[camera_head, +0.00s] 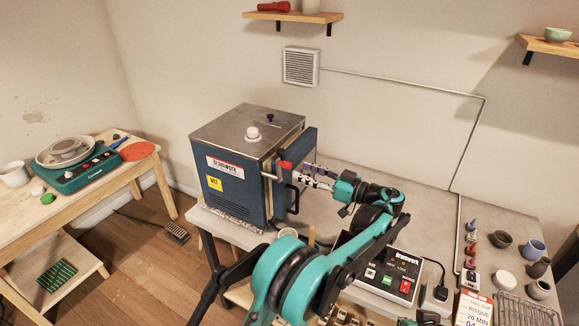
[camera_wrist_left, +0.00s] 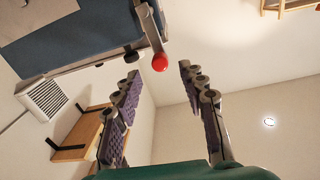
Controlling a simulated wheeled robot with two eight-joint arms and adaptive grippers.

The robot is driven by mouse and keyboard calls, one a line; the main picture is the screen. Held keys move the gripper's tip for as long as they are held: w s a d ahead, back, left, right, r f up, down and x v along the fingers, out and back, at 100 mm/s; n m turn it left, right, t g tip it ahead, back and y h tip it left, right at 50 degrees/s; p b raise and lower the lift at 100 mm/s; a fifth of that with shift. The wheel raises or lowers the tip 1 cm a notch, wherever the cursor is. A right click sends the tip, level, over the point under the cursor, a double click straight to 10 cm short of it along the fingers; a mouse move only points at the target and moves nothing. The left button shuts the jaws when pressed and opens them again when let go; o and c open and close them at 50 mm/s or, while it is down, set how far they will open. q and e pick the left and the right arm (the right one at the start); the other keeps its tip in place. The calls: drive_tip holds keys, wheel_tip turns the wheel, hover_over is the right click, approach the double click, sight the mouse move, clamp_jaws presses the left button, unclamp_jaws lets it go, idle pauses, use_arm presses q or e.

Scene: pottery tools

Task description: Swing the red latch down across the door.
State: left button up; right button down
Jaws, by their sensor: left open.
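The kiln (camera_head: 228,180) is a dark blue box with a steel top, and its door (camera_head: 308,146) is on the right side, where a dark handle (camera_head: 293,200) shows. The red latch knob (camera_head: 286,165) sits at the end of a metal bar that sticks out at the door side. In the left wrist view the red knob (camera_wrist_left: 160,63) hangs on its grey bar, centred between the fingertips or just beyond them. My left gripper (camera_head: 302,173) is open with purple-padded fingers close to the knob, not closed on it. Its fingers partly hide the door.
A control box (camera_head: 377,268) stands in front of the kiln on the grey bench, below my left arm. Small pots and bottles (camera_head: 502,240) stand at the right. A wooden table with a pottery wheel (camera_head: 75,165) is at the left. The bench behind my arm is mostly clear.

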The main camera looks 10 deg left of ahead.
sight(290, 167)
use_arm(q)
drive_tip(key=x, duration=0.6)
drive_tip(key=shift+b, duration=0.3)
clamp_jaws()
